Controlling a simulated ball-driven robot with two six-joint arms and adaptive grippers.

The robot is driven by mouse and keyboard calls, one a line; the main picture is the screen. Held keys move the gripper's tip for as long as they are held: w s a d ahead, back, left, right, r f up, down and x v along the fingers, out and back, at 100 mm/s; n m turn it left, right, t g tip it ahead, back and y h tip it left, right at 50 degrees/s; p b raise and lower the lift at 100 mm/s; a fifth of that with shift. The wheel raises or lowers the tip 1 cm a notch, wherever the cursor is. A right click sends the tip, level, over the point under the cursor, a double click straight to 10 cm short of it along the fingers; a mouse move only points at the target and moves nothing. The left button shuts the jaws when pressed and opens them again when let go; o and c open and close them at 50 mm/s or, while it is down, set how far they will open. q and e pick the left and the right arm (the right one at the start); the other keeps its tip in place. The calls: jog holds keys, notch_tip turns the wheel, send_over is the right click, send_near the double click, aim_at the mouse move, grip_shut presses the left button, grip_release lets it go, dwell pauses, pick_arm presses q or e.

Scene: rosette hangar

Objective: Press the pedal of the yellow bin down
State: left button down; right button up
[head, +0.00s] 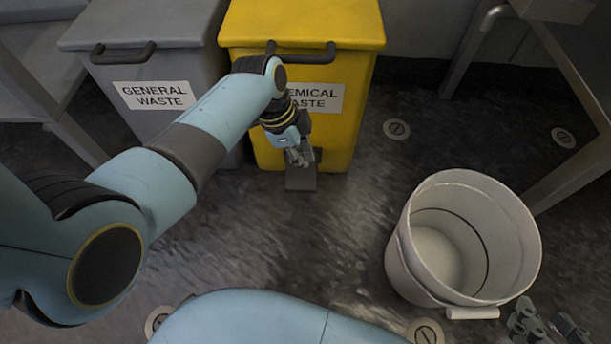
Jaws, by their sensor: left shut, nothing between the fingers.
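The yellow bin (350,112) stands at the back centre with its lid closed; its label reads chemical waste, partly hidden by my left arm. Its dark pedal (301,184) sticks out at the foot of its front. My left gripper (300,158) is shut and empty, pointing down just above or at the back part of the pedal. I cannot tell if it touches the pedal. My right gripper (547,328) shows only in part at the bottom right corner, and its jaw state is unclear.
A grey general waste bin (192,65) stands left of the yellow bin. An open, empty-looking white bucket (415,262) stands on the floor at the right. Metal table legs (570,180) are at the right edge. The dark floor between pedal and bucket is clear.

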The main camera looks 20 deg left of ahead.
aim_at(310, 182)
pick_arm(q)
jog(key=shift+d+f, duration=0.15)
jog(key=shift+f, duration=0.55)
jog(key=shift+b+x, duration=1.15)
jog(key=shift+f+b, duration=0.5)
jog(key=shift+f, duration=0.15)
notch_tip(310, 182, down, 2)
jog(key=shift+f+b, duration=0.1)
jog(key=shift+b, duration=0.85)
pick_arm(e)
jog(key=w+a+r+n+t+y, duration=0.1)
jog(key=w+r+t, duration=0.2)
jog(key=r, duration=0.5)
jog(key=w+a+r+n+t+y, duration=0.1)
jog(key=w+r+t, duration=0.2)
jog(key=r+t, duration=0.3)
jog(key=w+a+r+n+t+y, duration=0.1)
jog(key=w+r+t, duration=0.3)
jog(key=r, duration=0.6)
jog(key=shift+t+y, duration=0.5)
jog(key=shift+y, duration=0.1)
